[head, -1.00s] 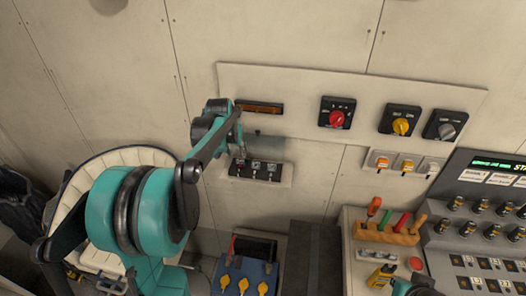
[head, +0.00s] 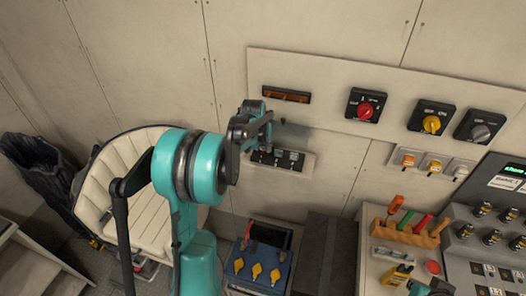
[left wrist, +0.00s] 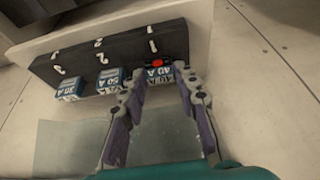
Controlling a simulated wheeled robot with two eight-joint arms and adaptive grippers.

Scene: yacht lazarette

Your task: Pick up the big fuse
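A black fuse block (left wrist: 110,56) with white numerals and several blue-and-white fuses crosses the left wrist view. The fuse at its right end (left wrist: 154,76), marked 40 A with a red spot above it, sits between my left gripper's fingertips (left wrist: 158,82). The fingers are spread, one on each side; contact is unclear. Other fuses are at the left (left wrist: 69,88) and beside the left finger (left wrist: 108,78). I cannot tell for sure which is the big one. In the head view my left gripper (head: 267,137) is just above the block (head: 280,160).
Rotary switches, including a red one (head: 366,105), are on the wall panel right of the block. Below stands a blue box (head: 258,278) with yellow knobs. A wooden rack (head: 408,234) of coloured-handled tools is lower right. A cream seat (head: 128,180) is at left.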

